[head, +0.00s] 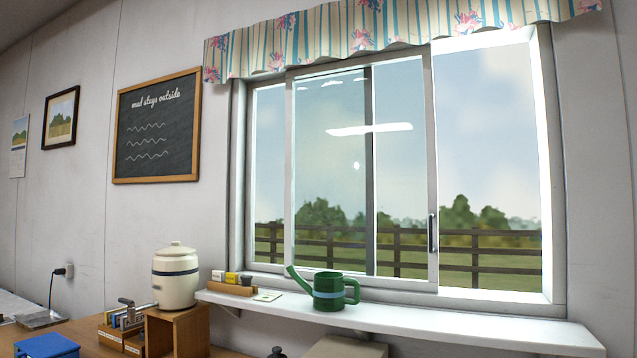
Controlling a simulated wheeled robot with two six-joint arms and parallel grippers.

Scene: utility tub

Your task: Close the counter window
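The counter window (433,180) fills the right half of the head view. Its sliding sash (431,120) stands away from the right jamb, so there is an open gap (490,170) on the right side. A dark vertical handle (432,233) is on the sash's right stile. The sash overlaps a fixed pane on the left, where a dark stile (370,180) shows through the glass. Neither of my grippers is in view.
A white shelf (450,326) runs under the window. A green watering can (330,291) stands on it in front of the sash, left of the handle. A small seed box (232,286) sits farther left. A cream crock (175,277) stands on a wooden stand. The shelf's right part is clear.

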